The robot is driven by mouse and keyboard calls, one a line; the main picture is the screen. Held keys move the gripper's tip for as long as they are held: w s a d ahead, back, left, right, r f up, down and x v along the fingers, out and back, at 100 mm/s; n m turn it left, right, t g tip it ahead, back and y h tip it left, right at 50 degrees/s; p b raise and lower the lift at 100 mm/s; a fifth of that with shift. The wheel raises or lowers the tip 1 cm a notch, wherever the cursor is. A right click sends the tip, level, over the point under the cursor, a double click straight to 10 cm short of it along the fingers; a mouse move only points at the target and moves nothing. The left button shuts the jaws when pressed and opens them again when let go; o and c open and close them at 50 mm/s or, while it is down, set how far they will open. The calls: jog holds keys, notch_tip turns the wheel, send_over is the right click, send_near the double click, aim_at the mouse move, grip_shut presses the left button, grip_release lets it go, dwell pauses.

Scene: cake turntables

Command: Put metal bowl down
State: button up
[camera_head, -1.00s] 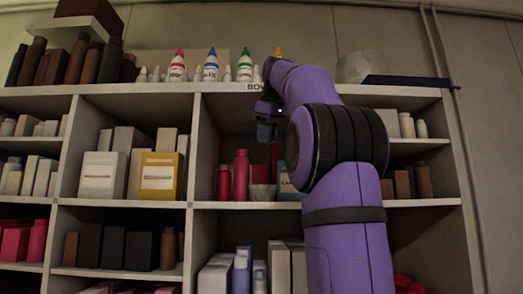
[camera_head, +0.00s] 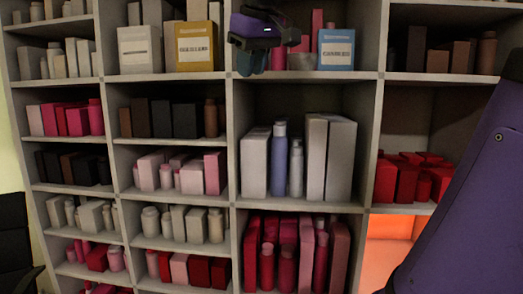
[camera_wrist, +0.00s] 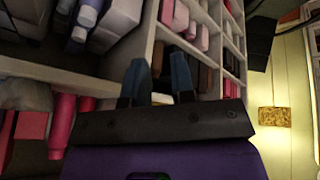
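My gripper (camera_head: 250,55) is in front of the shelf unit in the head view, before the upper middle compartment. In the wrist view my gripper (camera_wrist: 158,82) has its two fingers spread apart, with only shelving behind the gap. A small grey shape that looks like the metal bowl (camera_head: 301,61) sits on that compartment's shelf, just right of my gripper and apart from it. It stands between red items and a blue box (camera_head: 336,50). A pale grey rounded shape at the wrist view's left edge (camera_wrist: 25,95) may be the same bowl; I cannot tell for sure.
The shelf unit (camera_head: 310,78) has many filled compartments. A yellow box (camera_head: 195,48) stands left of my gripper. Grey boxes and a purple bottle (camera_head: 279,160) fill the compartment below. Red boxes (camera_head: 410,180) stand lower right. My arm covers the right edge.

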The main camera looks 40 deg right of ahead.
jog(key=s+a+f, duration=0.3)
jog(key=s+f, duration=0.1)
jog(key=f, duration=0.4)
jog(key=s+a+f+y, duration=0.1)
jog(key=s+f, duration=0.3)
jog(key=f, duration=0.4)
jog(key=s+a+f, duration=0.4)
jog(key=f, duration=0.4)
jog(key=shift+s+a+f+m+y, duration=0.2)
jog(key=shift+a+m+y, duration=0.1)
jog(key=shift+m+y, duration=0.1)
